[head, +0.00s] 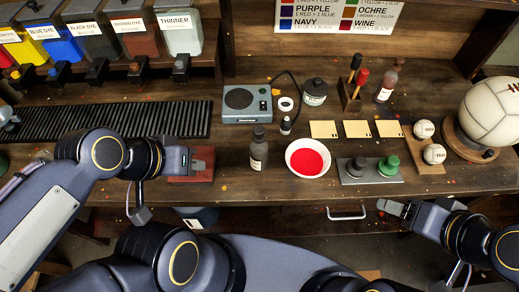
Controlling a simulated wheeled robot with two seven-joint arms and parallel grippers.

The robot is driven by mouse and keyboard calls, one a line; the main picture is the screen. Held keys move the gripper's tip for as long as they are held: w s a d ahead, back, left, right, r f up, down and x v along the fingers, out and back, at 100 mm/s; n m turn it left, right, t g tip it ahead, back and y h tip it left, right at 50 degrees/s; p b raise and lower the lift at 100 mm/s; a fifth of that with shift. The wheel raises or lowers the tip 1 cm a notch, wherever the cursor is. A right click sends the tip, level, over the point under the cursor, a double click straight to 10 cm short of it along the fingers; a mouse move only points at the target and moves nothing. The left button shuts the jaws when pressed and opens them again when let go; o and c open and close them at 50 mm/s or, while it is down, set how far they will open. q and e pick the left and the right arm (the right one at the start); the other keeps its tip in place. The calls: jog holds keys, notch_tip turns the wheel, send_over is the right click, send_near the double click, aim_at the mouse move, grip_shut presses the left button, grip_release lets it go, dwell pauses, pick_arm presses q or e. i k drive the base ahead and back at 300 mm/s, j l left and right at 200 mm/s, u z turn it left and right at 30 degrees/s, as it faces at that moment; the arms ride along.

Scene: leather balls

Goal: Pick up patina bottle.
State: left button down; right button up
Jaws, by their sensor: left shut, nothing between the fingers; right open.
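Three labelled bottles could be the patina bottle; their labels are too small to read. A dark bottle (259,152) stands upright near the bench's front, left of the white bowl. A squat dark bottle (314,93) stands behind, right of the grey scale-like device. A brown bottle (387,84) stands at the back right. My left gripper (197,164) is shut and empty over a red-brown block, left of the front dark bottle and apart from it. My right gripper (386,207) is open and empty at the bench's front edge, right of the drawer handle.
A white bowl of red liquid (308,158) sits mid-bench. A grey plate (370,171) holds dark and green knobs. A small bottle (285,126), tan cards (357,129), a tool holder (350,96), small balls (434,154) and a large ball (493,110) crowd the right.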

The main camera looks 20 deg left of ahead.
aim_at(258, 152)
jog(key=u, duration=1.2)
jog(key=k+l+u, duration=0.45)
jog(key=l, duration=0.15)
jog(key=i, duration=0.1)
